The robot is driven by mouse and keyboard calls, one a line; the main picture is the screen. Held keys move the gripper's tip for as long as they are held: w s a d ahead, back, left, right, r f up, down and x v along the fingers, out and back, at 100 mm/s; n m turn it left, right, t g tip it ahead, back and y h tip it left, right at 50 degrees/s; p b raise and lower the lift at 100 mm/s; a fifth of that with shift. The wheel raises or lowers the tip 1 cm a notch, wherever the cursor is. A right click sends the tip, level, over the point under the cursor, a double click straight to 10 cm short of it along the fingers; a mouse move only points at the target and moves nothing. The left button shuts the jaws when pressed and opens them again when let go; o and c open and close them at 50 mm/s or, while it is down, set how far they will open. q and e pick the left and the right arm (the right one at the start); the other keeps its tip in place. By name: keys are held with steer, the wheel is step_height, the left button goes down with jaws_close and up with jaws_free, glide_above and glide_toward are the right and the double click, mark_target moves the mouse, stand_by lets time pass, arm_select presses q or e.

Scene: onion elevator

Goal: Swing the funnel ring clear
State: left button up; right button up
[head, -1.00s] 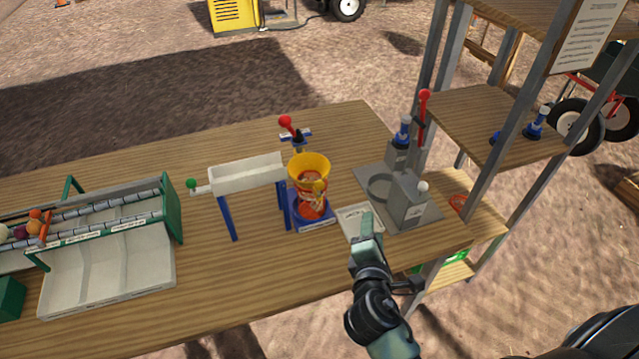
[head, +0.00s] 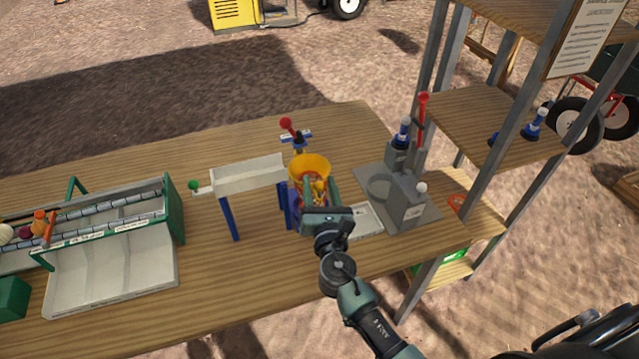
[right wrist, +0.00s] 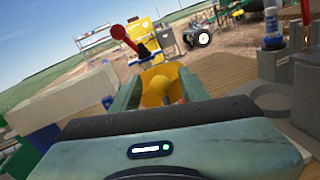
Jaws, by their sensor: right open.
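The yellow funnel ring (head: 310,167) sits on top of an orange-red net bag on a blue stand on the workbench, with its wide mouth up. My right gripper (head: 319,184) is at the ring's near side, its two green fingers apart. A small yellow knob (right wrist: 157,92) shows between the fingers in the right wrist view, with the yellow ring (right wrist: 165,72) behind it. I cannot tell whether the fingers touch the knob. My gripper hides most of the bag and stand. My left gripper is not in view.
A white chute (head: 248,175) on blue legs stands left of the funnel. A red-knobbed lever (head: 288,125) stands behind it. A green-ended sorting rack (head: 110,265) stands far left.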

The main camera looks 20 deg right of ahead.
steer(key=shift+w, duration=0.1)
jaws_close()
steer(key=shift+a+r, duration=0.1)
steer(key=shift+r, duration=0.1)
stand_by(1.2)
